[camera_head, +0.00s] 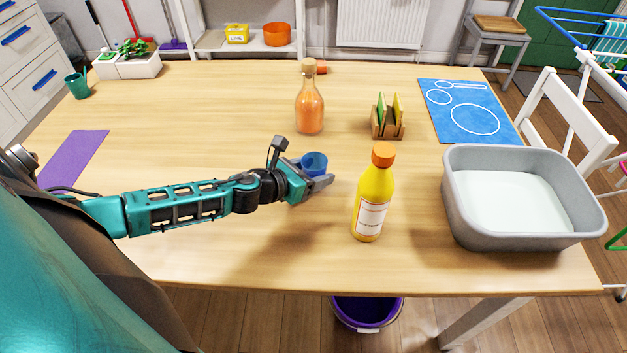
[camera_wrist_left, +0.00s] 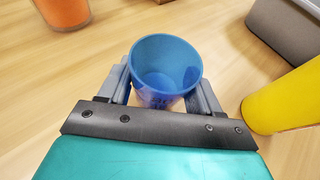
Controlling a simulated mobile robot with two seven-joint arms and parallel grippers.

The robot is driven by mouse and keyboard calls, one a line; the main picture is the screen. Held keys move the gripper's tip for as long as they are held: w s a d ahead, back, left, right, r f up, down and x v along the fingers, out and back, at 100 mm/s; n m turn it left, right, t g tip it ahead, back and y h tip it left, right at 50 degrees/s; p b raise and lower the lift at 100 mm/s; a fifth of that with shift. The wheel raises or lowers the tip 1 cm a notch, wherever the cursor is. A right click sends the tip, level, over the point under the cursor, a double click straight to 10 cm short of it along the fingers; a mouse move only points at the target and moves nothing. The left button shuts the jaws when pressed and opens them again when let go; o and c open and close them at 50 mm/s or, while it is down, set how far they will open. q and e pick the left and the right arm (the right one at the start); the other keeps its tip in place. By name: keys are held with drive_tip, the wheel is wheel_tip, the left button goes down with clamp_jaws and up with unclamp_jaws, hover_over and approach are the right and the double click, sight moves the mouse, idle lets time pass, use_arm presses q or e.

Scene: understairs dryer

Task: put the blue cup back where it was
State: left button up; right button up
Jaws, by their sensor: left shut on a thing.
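The blue cup (camera_head: 315,161) is near the middle of the wooden table. My left gripper (camera_head: 318,181) reaches in from the left and is shut on it. In the left wrist view the cup (camera_wrist_left: 165,68) stands open side up between the two fingers of my left gripper (camera_wrist_left: 165,92). The cup looks empty. I cannot tell whether its base touches the table. My right gripper is not in view.
A yellow bottle (camera_head: 372,195) stands close to the right of the cup. An orange bottle (camera_head: 309,105) and a wooden holder (camera_head: 388,122) stand behind. A grey basin (camera_head: 522,235) is at the right, a blue mat (camera_head: 460,112) behind it, and a purple mat (camera_head: 76,157) at the left.

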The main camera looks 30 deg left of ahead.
use_arm(q)
wheel_tip(320, 180, down, 2)
drive_tip(key=shift+f, duration=0.2)
drive_tip(key=shift+f+b, duration=0.2)
drive_tip(key=shift+b, duration=0.25)
drive_tip(key=o, duration=1.1)
drive_tip(key=shift+r, duration=0.1)
drive_tip(key=shift+r+p, duration=0.2)
drive_tip(key=shift+p, duration=0.1)
drive_tip(key=v, duration=1.2)
